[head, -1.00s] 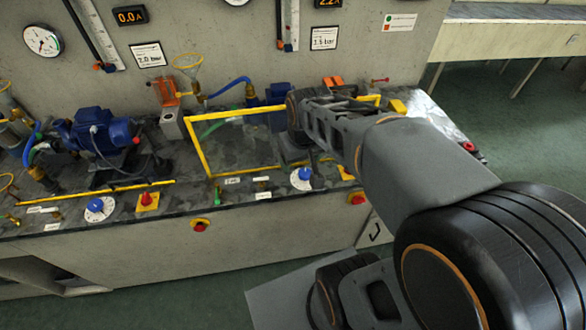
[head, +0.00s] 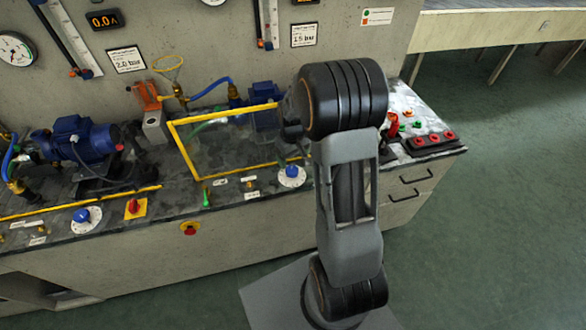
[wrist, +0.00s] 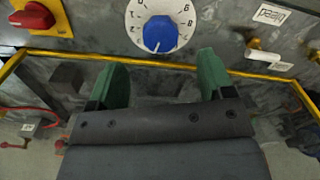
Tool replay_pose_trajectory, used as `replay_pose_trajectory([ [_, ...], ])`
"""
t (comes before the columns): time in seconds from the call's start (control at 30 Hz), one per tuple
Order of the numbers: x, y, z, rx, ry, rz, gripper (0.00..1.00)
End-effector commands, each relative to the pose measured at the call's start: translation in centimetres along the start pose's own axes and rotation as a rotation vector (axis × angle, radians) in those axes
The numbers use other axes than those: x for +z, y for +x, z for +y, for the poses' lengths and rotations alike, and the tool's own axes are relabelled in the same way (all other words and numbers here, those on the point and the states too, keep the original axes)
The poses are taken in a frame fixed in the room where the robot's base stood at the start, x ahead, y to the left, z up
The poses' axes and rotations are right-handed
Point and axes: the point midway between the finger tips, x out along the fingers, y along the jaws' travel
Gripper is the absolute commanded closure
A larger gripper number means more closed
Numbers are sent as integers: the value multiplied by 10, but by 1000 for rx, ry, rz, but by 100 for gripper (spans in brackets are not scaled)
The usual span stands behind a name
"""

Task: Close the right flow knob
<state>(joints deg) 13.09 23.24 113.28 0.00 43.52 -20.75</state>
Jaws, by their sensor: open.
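The right flow knob (head: 292,171) is a blue knob on a white numbered dial, on the bench top near its front edge. It also shows in the wrist view (wrist: 159,34) at the top centre, with the dial upside down there. My gripper (wrist: 162,74) is open and empty, its two green fingers apart and pointing toward the knob. The knob appears between and beyond the fingertips, with no contact visible. In the head view my gripper is hidden behind my arm.
A second blue knob (head: 81,215) on a white dial sits further left. A red switch on a yellow plate (wrist: 38,18) and brass valve (wrist: 262,52) flank the right dial. A yellow bar (wrist: 68,57) crosses below it. A yellow frame (head: 180,152) stands behind.

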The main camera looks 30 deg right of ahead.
Motion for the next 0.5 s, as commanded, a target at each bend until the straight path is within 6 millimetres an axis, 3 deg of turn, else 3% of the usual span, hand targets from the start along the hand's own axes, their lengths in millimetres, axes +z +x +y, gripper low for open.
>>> replay_pose_trajectory([
  [0.2,1,37,0,-1,1,-3,26],
  [0.5,0,62,0,0,1,0,26],
])
